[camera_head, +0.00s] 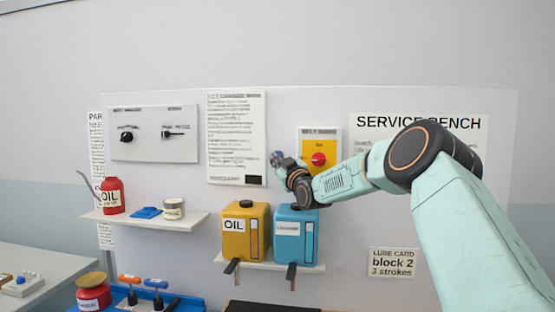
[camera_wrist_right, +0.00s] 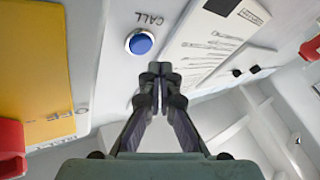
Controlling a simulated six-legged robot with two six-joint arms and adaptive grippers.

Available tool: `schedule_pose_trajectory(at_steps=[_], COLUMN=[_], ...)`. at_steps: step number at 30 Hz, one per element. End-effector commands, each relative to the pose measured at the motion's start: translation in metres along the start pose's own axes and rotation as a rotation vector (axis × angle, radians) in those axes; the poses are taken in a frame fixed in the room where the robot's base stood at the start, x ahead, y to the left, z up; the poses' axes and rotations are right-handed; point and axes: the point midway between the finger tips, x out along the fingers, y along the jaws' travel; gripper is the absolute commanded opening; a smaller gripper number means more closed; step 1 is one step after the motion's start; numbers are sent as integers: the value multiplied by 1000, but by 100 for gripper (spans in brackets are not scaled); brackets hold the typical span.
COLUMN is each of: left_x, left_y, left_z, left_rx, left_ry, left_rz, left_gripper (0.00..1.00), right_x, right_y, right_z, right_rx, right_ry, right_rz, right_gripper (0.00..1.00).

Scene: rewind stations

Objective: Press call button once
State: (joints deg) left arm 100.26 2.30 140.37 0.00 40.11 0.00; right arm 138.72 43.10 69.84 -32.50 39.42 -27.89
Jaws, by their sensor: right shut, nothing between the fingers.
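The call button is a blue round button (camera_wrist_right: 140,42) in a light ring, with the word CALL printed beside it on a white surface, in the right wrist view. In the head view a small bluish round shape (camera_head: 276,156) at the tip of my right gripper looks like the same button, partly covered. My right gripper (camera_wrist_right: 158,76) is shut and empty, its fingertips just below the button in the wrist picture and pointing toward the panel. A gap shows between fingertips and button in that picture; the depth is hard to tell. My left gripper is not in view.
A yellow box with a red knob (camera_head: 319,159) is right of my right gripper. A printed sheet (camera_head: 236,130) hangs to the left. A yellow oil can (camera_head: 240,222) and a blue can (camera_head: 296,240) stand on a shelf below. A switch panel (camera_head: 152,148) is further left.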

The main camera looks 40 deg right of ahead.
Motion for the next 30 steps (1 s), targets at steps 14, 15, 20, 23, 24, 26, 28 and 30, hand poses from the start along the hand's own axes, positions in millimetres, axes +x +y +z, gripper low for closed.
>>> schedule_pose_trajectory(at_steps=[14,15,20,23,24,26,28,30], left_x=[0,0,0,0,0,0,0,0], left_y=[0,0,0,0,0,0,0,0], left_z=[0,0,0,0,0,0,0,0], left_rx=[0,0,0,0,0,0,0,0], left_ry=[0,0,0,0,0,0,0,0], left_rz=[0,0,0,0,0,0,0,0], left_gripper=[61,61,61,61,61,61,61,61], right_x=[-28,-28,-28,-28,-28,-28,-28,-28], right_y=[-15,-15,-16,-16,-16,-16,-16,-16], right_z=[-16,-16,-16,-16,-16,-16,-16,-16], right_rx=[1,0,-1,-1,0,-1,-1,-1], right_ry=[1,1,1,1,1,1,1,1], right_rz=[0,0,0,0,0,0,0,0], right_gripper=[0,0,0,0,0,0,0,0])
